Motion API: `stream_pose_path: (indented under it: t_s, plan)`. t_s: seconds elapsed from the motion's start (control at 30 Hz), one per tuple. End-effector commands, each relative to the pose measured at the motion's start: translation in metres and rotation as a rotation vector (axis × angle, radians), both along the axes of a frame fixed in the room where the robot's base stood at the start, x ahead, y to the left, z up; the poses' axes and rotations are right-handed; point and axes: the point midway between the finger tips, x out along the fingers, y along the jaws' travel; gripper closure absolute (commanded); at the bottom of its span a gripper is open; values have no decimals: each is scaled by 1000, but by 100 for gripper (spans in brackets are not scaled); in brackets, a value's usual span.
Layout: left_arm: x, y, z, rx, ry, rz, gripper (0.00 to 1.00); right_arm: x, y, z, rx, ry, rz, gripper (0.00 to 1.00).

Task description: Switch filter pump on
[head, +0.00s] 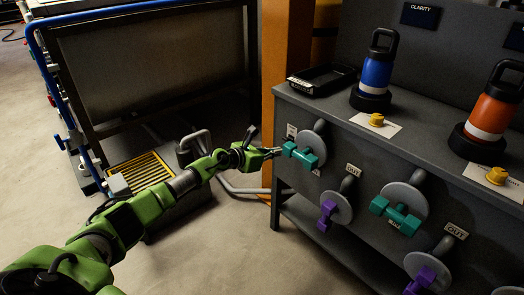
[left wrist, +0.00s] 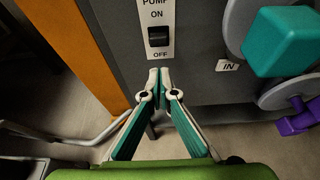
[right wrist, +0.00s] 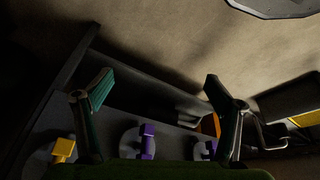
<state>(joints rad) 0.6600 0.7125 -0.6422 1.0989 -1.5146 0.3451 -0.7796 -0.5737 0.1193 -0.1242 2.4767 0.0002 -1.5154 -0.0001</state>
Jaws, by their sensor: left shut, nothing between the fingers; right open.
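The pump switch is a black rocker (left wrist: 158,36) on a white plate (left wrist: 156,12) marked PUMP, ON above and OFF below. I cannot tell which way the rocker is tipped. In the head view a small pale plate (head: 291,131) on the bench's front, by its left end, looks like the same one. My left gripper (head: 277,151) is shut and empty in front of the panel, and its tips (left wrist: 159,72) appear just below the plate in the left wrist view. Whether they touch the panel is unclear. My right gripper (right wrist: 156,85) is open and empty.
A teal valve handle (head: 300,155) is close to the right of my left gripper, with an IN label (left wrist: 228,66). Purple handles (head: 328,212) are lower. An orange post (head: 285,60) stands left of the panel. Filter bottles (head: 378,70) stand on the bench.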

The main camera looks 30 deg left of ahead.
Motion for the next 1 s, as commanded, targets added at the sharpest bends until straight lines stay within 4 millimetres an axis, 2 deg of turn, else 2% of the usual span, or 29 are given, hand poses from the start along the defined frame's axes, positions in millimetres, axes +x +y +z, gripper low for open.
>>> stream_pose_path:
  t_s: [0.13, 0.17, 0.2, 0.37, 0.47, 0.7, 1.0]
  plan:
    - [-3, 2, -15, 2, -2, 0, 100, 37, 11, 4, 30, -151, 12, 14]
    - [-4, 4, -9, 3, -3, 1, 100, 36, 11, 8, 30, -147, 12, 14]
    - [-7, 5, 0, 3, -3, 0, 100, 23, 7, 10, 19, -94, 7, 14]
    - [-19, 8, 12, 3, -1, -1, 100, -17, -5, 5, -13, 66, -5, 14]
    - [-35, 15, 33, 7, -1, -2, 100, -16, -4, 18, -14, 70, -5, 14]
    - [-48, 19, 44, 4, -2, 0, 100, -6, -2, -28, -15, 95, -3, 14]
    - [-62, 24, 60, 1, -2, -1, 100, -3, -1, -71, -16, 113, 1, 14]
